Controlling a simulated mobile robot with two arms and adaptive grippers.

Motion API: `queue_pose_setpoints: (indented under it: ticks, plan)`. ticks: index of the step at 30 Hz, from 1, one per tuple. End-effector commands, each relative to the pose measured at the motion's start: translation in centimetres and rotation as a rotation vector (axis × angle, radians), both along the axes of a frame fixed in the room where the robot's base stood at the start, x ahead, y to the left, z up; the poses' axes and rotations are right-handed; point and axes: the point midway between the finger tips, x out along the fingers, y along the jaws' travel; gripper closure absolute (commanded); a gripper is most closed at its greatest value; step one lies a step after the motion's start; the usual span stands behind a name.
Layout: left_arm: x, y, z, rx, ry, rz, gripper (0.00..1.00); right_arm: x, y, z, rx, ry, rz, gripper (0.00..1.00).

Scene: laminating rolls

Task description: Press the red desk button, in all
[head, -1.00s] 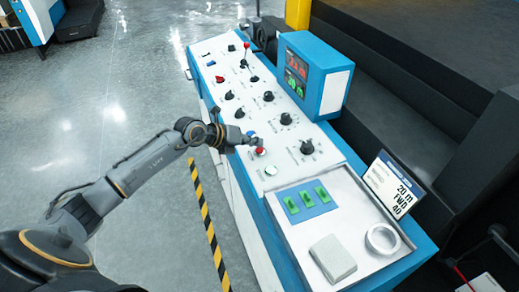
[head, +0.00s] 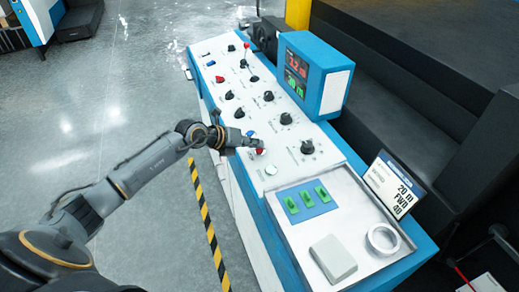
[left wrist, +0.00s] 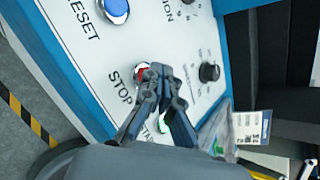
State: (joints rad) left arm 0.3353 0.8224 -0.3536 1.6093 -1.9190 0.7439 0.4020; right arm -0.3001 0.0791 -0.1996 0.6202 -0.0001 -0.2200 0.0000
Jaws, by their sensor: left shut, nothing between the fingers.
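The red button (head: 260,151) is on the white panel of the desk (head: 284,160), near its left edge. In the left wrist view the red button (left wrist: 142,72) sits beside the word STOP, partly hidden behind my fingertips. My left gripper (head: 255,143) is shut and empty, with its fingertips at the red button. The left gripper (left wrist: 158,76) also shows in the left wrist view, its tips overlapping the button. Whether they touch it or press it down I cannot tell. My right gripper is not in view.
A blue button (left wrist: 115,8) marked RESET and a green-white button (head: 271,170) flank the red one. Black knobs (head: 307,147) stand to the right. A blue display box (head: 318,75) rises behind. Green switches (head: 306,200) and a tape ring (head: 383,239) are nearer.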

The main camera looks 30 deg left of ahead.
Motion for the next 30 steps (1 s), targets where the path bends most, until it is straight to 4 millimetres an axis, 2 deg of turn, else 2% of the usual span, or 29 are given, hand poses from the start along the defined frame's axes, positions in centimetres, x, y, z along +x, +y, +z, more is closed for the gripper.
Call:
queue_pose_setpoints:
  ticks: [30]
  plan:
    - [0.08, -0.14, -0.82, -0.001, 0.001, 0.0, 1.0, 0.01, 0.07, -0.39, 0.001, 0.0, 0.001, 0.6]
